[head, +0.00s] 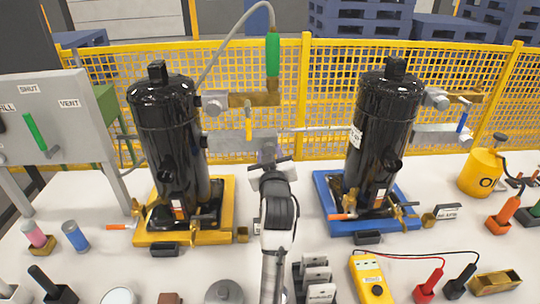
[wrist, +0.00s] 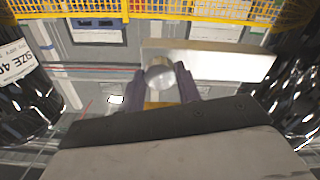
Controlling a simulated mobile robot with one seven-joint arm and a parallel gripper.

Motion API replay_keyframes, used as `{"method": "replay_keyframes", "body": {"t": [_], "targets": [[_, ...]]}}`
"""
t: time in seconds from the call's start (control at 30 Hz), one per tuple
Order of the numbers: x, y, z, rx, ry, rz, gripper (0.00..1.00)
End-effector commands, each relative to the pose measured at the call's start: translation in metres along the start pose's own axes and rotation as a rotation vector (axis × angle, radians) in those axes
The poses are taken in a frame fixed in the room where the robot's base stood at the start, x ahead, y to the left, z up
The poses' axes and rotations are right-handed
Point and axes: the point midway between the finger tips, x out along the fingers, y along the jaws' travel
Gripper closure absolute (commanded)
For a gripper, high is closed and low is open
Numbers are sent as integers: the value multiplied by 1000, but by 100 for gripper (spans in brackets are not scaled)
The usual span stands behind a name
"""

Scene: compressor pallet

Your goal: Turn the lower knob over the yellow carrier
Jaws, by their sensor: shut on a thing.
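The yellow carrier (head: 228,215) is on the left half of the white table, with a tall black compressor (head: 172,135) upright on it. On the compressor's right side an upper brass valve (head: 250,100) has a green sleeve, and a lower grey metal block (head: 228,141) has a yellow lever above it. My gripper (head: 266,152) is at the right end of this lower block. In the wrist view its two fingers are on either side of a round silver knob (wrist: 160,73), shut on it. My gripper hides the knob in the head view.
A second black compressor (head: 382,130) stands on a blue carrier (head: 324,190) to the right. A grey panel (head: 50,115) stands at the left. Small tools, a yellow meter (head: 371,280) and holders line the front. A yellow mesh fence (head: 330,75) is behind.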

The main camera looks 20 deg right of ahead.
Motion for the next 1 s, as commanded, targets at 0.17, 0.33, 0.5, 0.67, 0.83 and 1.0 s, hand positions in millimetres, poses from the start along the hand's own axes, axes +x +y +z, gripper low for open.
{"method": "replay_keyframes", "body": {"t": [0.17, 0.33, 0.5, 0.67, 0.83, 1.0], "targets": [[0, 0, 1, -2, -3, 0, 89], [0, 0, 1, -1, -3, 0, 60], [0, 0, 1, -1, -2, 0, 45], [0, 0, 0, 0, -1, 0, 45], [-6, 0, 2, 0, -1, 0, 45], [-34, 0, 3, 0, 1, 1, 45]]}}
